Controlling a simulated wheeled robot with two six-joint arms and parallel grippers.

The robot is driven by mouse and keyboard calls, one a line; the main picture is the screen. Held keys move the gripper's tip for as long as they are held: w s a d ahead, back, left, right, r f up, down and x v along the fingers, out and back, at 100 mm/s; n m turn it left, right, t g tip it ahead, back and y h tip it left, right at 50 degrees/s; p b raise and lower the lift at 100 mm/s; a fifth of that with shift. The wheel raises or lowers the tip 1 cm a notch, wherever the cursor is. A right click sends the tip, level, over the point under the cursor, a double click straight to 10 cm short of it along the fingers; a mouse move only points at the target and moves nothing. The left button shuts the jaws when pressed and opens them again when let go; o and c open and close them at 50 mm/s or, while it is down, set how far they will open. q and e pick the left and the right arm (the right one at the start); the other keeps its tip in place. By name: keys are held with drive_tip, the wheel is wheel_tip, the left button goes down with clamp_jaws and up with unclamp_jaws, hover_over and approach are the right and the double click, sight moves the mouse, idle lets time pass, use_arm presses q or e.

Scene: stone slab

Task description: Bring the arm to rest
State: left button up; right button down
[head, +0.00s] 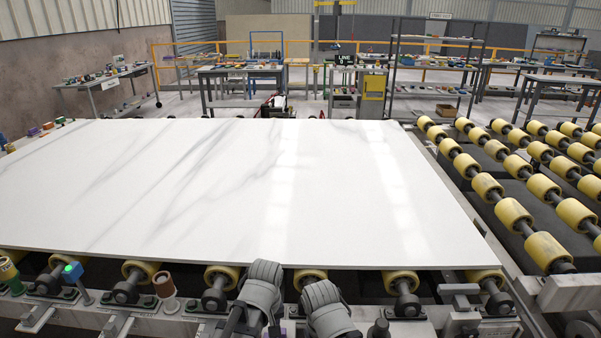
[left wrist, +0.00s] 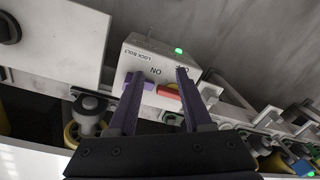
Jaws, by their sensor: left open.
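My left gripper (left wrist: 161,78) shows in the left wrist view with its two dark purple fingers apart. Just beyond the fingertips is a white box (left wrist: 150,62) marked LOCK BOLT and ON, with a lit green lamp (left wrist: 179,50). More lettering is partly hidden by the right-hand finger. In the head view, my grey arm links stand at the bottom middle, and neither gripper shows there. My right gripper is in no view.
A white veined stone slab (head: 230,190) lies flat on yellow rollers (head: 222,276) before me. More roller rows (head: 515,215) run along the right. A post with a blue top and green lamp (head: 73,272) stands at the front left. Workbenches (head: 240,72) stand beyond the slab.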

use_arm(q)
drive_tip(key=s+d+r+m+p, duration=0.1)
drive_tip(key=s+d+r+m, duration=0.1)
drive_tip(key=s+m, duration=0.4)
drive_tip(key=shift+d+m, duration=0.55)
drive_tip(key=shift+m, duration=0.85)
